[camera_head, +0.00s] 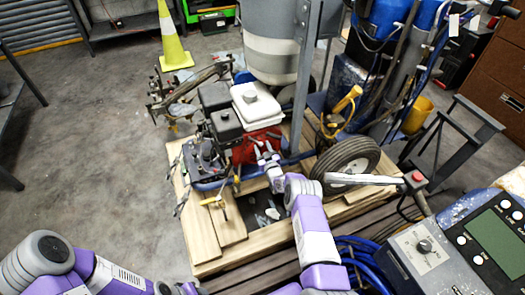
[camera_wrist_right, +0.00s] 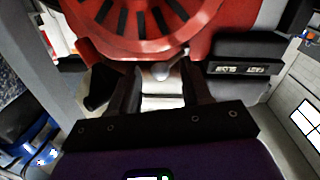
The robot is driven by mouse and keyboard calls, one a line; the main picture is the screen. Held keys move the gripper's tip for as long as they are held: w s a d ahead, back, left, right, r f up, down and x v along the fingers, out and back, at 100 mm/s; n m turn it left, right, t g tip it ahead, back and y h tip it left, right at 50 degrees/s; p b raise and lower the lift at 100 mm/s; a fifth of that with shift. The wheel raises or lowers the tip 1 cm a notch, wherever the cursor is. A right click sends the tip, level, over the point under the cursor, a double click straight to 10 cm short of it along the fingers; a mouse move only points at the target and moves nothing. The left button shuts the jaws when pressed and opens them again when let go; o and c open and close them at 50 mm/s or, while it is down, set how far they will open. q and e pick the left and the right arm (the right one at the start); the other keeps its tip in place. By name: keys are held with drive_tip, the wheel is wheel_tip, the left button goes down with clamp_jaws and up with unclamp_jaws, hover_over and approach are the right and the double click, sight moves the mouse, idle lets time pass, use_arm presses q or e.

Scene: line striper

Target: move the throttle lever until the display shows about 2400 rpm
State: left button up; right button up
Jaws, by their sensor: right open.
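My right gripper (camera_head: 263,148) is at the side of the engine, by its red housing (camera_head: 258,145). In the right wrist view my right gripper (camera_wrist_right: 160,78) is open, its two dark fingers pointing at the red housing (camera_wrist_right: 150,42) with black vent slots. A small grey metallic piece (camera_wrist_right: 161,71) shows between the fingertips; I cannot tell if it is the throttle lever or if a finger touches it. A dark panel (camera_wrist_right: 258,69) with small pale markings, unreadable here, is right of the fingers. The console's greenish display (camera_head: 497,240) shows no readable number. My left gripper is out of view.
The engine with its white tank (camera_head: 255,103) sits on a wooden pallet (camera_head: 222,258). A black wheel (camera_head: 345,163) and a grey upright post (camera_head: 305,90) stand close to my right arm. A yellow cone (camera_head: 173,45) is at the back. Bare floor lies at left.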

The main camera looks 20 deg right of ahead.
drive_tip(key=shift+w, duration=0.1)
clamp_jaws()
idle(0.4)
